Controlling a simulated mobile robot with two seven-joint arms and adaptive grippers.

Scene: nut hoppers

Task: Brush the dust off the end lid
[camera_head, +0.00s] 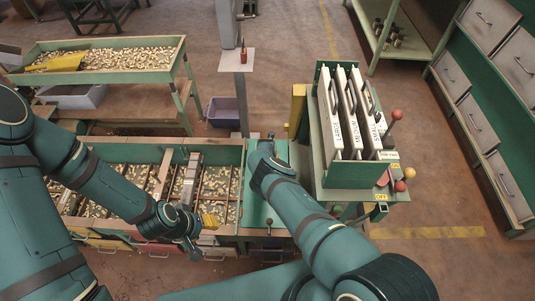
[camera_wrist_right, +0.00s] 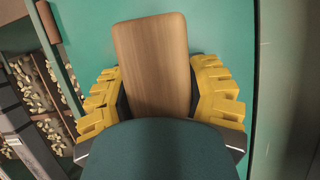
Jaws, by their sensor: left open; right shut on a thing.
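The end lid (camera_head: 279,200) is a flat green panel at the right end of the long bin row; it also fills much of the right wrist view (camera_wrist_right: 225,30). My right gripper (camera_wrist_right: 160,95) has its yellow fingers shut on both sides of a wooden piece (camera_wrist_right: 152,60), apparently the brush, over the lid. No bristles show, and I cannot tell whether it touches the lid. No dust is clearly visible. In the head view my right arm hides that gripper and the brush. My left gripper (camera_head: 208,220) is open over the bins, left of the lid.
Compartments of nuts (camera_head: 218,185) lie left of the lid. A small black-knobbed lever (camera_head: 269,223) stands at the lid's front. A rack of labelled white panels (camera_head: 345,130) with ball-topped levers stands to the right. A grey post (camera_head: 240,90) rises behind.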

